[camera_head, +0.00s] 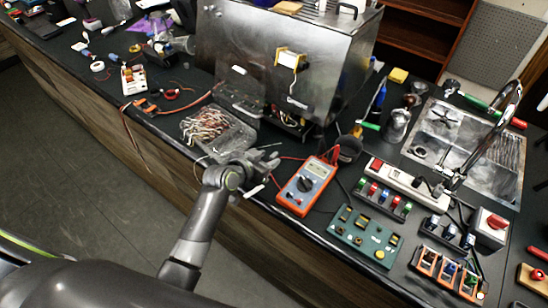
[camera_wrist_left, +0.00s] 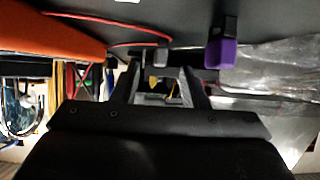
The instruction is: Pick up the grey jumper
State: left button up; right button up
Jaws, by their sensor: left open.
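My left gripper (camera_head: 268,162) is open above the front edge of the dark counter, between the clear tray of copper-coloured pieces (camera_head: 212,129) and the orange multimeter (camera_head: 306,186). In the left wrist view a small grey block (camera_wrist_left: 160,57), which looks like the grey jumper, lies on the dark surface. It appears in line with the gap between the fingers of the left gripper (camera_wrist_left: 162,74); I cannot tell whether they touch it. In the head view I cannot make out the jumper near the fingers. My right gripper is out of view.
A purple block with a dark end (camera_wrist_left: 220,52) lies close by in the left wrist view. A red lead (camera_wrist_left: 85,20) runs past the fingers. The steel brewer (camera_head: 285,70) stands behind.

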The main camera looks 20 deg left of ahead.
aim_at(273, 156)
pick_arm(q)
jog(key=shift+p+x, duration=0.6)
jog(key=shift+x, duration=1.7)
grip_shut()
